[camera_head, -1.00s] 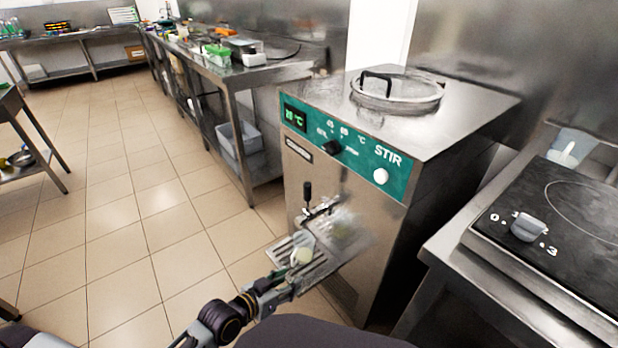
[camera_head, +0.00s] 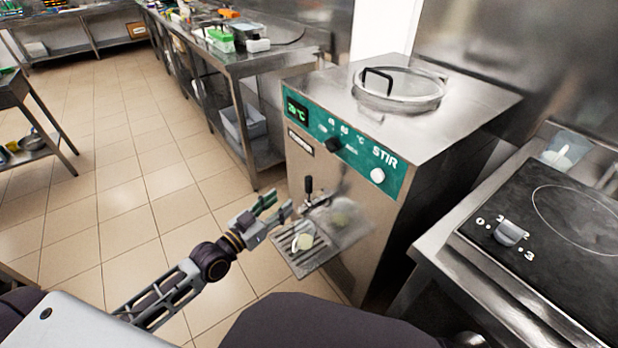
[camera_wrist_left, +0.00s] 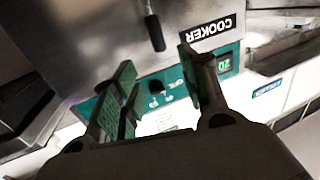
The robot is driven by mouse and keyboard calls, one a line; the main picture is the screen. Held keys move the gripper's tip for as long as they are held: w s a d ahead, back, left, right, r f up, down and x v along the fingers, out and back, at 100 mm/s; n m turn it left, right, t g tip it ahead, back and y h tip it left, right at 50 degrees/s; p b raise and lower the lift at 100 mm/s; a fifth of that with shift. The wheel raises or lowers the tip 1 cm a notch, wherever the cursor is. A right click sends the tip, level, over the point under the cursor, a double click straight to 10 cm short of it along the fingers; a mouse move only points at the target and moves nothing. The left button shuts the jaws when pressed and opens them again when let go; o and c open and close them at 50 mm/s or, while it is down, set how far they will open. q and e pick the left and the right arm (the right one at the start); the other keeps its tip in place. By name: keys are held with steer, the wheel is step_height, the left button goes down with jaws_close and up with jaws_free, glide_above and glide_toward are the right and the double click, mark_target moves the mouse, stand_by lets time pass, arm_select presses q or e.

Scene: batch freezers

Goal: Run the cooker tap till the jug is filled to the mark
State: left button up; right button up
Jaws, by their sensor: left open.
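The cooker (camera_head: 400,125) has a green panel with a display and a STIR button (camera_head: 377,175). Its tap has an upright black lever (camera_head: 308,185), also seen in the left wrist view (camera_wrist_left: 154,32). A clear jug (camera_head: 343,222), blurred against the steel, appears at the tap over the slatted drip tray (camera_head: 301,262); a pale handle-like part shows at its left. Its mark and fill level cannot be read. My left gripper (camera_head: 277,205) is open and empty, just left of the tap lever; its green-padded fingers (camera_wrist_left: 158,65) point at the cooker front. My right gripper is out of view.
A hob (camera_head: 555,225) with a knob (camera_head: 508,233) stands on a steel counter at the right. A steel bench (camera_head: 255,67) with containers runs behind the cooker's left. The tiled floor at left is open.

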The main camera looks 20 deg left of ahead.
mark_target(306, 181)
arm_select(q)
steer(key=shift+w, duration=0.15)
steer(key=b+x, duration=0.1)
steer(key=x, duration=0.6)
steer(key=shift+w+d, duration=0.1)
steer(key=shift+w, duration=0.05)
steer(key=shift+w+d, duration=0.25)
steer(key=shift+w, duration=0.3)
steer(key=shift+b+x, duration=0.3)
steer(key=shift+x, duration=1.55)
steer(key=shift+w+d+f, duration=0.1)
steer(key=shift+w+d, duration=0.05)
steer(key=shift+w, duration=0.2)
steer(key=shift+w+d, duration=0.1)
steer(key=shift+w, duration=0.1)
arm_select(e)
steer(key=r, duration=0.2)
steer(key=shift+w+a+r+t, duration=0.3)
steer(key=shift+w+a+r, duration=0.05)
